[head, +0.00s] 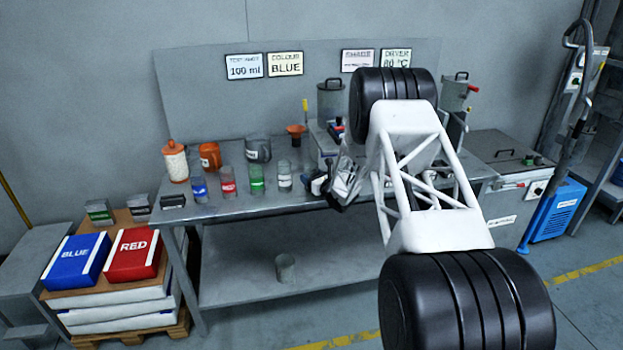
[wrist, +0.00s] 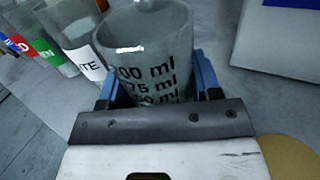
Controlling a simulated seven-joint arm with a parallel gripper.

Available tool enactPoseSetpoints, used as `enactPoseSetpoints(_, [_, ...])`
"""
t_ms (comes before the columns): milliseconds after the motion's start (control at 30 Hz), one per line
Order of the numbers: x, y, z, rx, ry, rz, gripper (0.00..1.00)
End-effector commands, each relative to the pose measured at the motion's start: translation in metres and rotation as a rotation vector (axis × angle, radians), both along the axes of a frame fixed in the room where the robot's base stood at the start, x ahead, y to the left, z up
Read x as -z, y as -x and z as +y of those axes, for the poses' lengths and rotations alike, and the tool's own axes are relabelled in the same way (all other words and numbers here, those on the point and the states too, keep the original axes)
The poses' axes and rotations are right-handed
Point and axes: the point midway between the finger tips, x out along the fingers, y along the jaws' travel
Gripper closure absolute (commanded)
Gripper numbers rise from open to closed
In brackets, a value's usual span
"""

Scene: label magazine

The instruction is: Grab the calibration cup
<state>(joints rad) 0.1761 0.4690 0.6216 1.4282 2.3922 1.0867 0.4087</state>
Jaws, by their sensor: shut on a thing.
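The calibration cup (wrist: 150,40) is a clear grey cup with black ml markings, seen from above in the wrist view. My gripper (wrist: 157,84) has its two blue fingers on either side of the cup, shut on it. In the head view my gripper (head: 320,184) is low at the workbench, just right of the white-label cup (head: 284,177). The cup in the grip is hard to make out there. I cannot tell whether its base touches the bench.
Cups with blue (head: 199,187), red (head: 228,181) and green (head: 257,179) labels stand left of the white-label cup on the workbench (head: 262,211). Another clear cup (head: 286,268) stands on the lower shelf.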

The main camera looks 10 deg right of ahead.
Motion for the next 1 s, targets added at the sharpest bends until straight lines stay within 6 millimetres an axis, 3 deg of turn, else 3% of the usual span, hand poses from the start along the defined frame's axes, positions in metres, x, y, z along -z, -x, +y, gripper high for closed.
enactPoseSetpoints(333, [-0.003, 0.0, 0.0, 0.0, 0.0, -0.001, 0.65])
enactPoseSetpoints(533, [-0.003, 0.013, -0.008, 0.001, 0.001, 0.0, 0.65])
enactPoseSetpoints(767, [-0.003, 0.042, -0.022, 0.002, 0.0, 0.0, 0.65])
enactPoseSetpoints(1000, [-0.003, 0.085, -0.044, 0.002, -0.001, 0.0, 0.65])
